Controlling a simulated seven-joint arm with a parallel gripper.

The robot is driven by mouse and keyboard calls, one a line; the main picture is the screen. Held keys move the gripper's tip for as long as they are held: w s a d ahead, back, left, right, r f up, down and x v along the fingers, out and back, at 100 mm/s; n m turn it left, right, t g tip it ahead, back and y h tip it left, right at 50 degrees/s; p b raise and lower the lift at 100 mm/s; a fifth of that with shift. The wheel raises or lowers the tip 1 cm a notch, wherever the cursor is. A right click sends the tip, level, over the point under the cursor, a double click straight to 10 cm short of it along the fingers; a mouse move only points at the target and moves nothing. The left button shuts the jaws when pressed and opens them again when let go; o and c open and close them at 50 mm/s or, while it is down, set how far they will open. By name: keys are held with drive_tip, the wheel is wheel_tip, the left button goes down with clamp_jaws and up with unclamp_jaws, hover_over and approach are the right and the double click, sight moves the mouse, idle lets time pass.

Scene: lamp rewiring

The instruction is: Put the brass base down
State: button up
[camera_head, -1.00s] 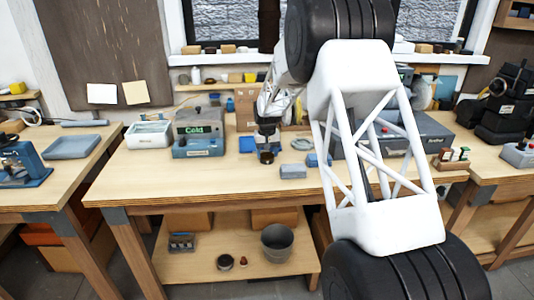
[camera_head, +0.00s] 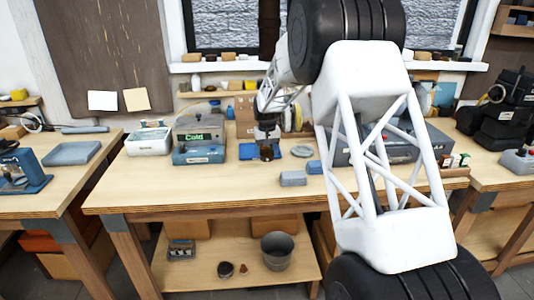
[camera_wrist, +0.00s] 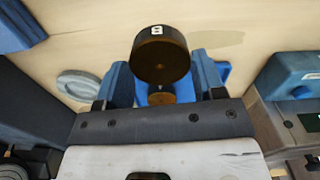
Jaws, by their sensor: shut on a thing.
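The brass base (camera_wrist: 161,60) is a short dark brown cylinder with a white mark on its side. In the wrist view it sits between the blue fingers of my gripper (camera_wrist: 163,88), which is shut on it. A smaller brass-coloured round part (camera_wrist: 161,98) shows just below it. In the head view my gripper (camera_head: 267,138) points down over the middle of the bench, with the base (camera_head: 267,153) at its tip, beside a blue pad (camera_head: 248,152). I cannot tell whether the base touches the bench top.
A grey-blue ring (camera_head: 301,151) lies right of the base. A blue-grey unit reading "Cold" (camera_head: 198,140) and a white tray (camera_head: 148,140) stand left. The bench's front left (camera_head: 170,185) is clear.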

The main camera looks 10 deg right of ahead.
drive_tip(key=shift+r, duration=0.15)
drive_tip(key=s+d, duration=0.1)
drive_tip(key=d, duration=0.4)
drive_tip(key=s+d, duration=0.2)
drive_tip(key=d, duration=0.3)
drive_tip(key=s+d+r, duration=0.1)
drive_tip(key=s+d, duration=0.1)
drive_tip(key=d, duration=0.4)
drive_tip(key=shift+w+f, duration=0.1)
drive_tip(key=shift+w, duration=0.1)
drive_tip(key=w, duration=0.5)
drive_tip(key=w+d+f, duration=0.1)
drive_tip(key=w, duration=0.9)
drive_tip(key=shift+w+d+f, duration=0.2)
drive_tip(key=shift+w+d, duration=0.05)
drive_tip(key=shift+w, duration=0.05)
drive_tip(key=shift+f, duration=0.15)
drive_tip(key=shift+f, duration=1.6)
drive_tip(key=shift+f, duration=0.15)
